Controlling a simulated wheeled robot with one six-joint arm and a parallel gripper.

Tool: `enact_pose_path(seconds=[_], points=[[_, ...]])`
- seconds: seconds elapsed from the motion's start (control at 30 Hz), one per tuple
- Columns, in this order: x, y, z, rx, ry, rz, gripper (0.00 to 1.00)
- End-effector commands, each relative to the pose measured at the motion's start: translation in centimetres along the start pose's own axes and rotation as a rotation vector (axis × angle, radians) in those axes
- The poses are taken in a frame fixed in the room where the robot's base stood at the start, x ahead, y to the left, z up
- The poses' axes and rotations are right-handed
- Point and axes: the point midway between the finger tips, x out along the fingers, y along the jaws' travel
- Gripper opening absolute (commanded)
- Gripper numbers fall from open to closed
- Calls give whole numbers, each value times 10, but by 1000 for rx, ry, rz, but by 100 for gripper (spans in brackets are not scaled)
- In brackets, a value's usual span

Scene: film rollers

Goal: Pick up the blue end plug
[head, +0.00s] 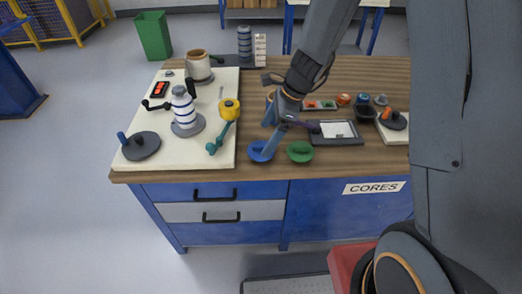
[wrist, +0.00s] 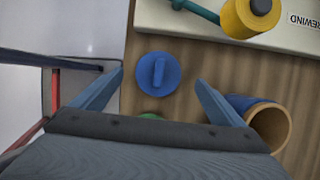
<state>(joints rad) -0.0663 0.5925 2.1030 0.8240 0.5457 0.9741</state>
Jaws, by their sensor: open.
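The blue end plug (wrist: 158,74) is a round disc with a raised bar grip across its top. It lies flat on the wooden table, and in the head view it (head: 259,152) is near the front edge, left of a green end plug (head: 300,151). My gripper (wrist: 160,85) is open and empty, with its two fingers spread on either side of the blue plug in the wrist view. In the head view my gripper (head: 272,145) is above the blue plug and hides part of it. I cannot tell the height gap.
A white board (head: 220,150) with a yellow-knobbed crank (head: 229,109) stands to the left. A small dark tray (head: 336,141) lies to the right.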

Motion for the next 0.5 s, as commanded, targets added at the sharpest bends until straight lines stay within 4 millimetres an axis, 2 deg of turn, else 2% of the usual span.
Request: enact_pose_path(seconds=[0.5], points=[[53, 2, 0, -3, 2, 1, 93]])
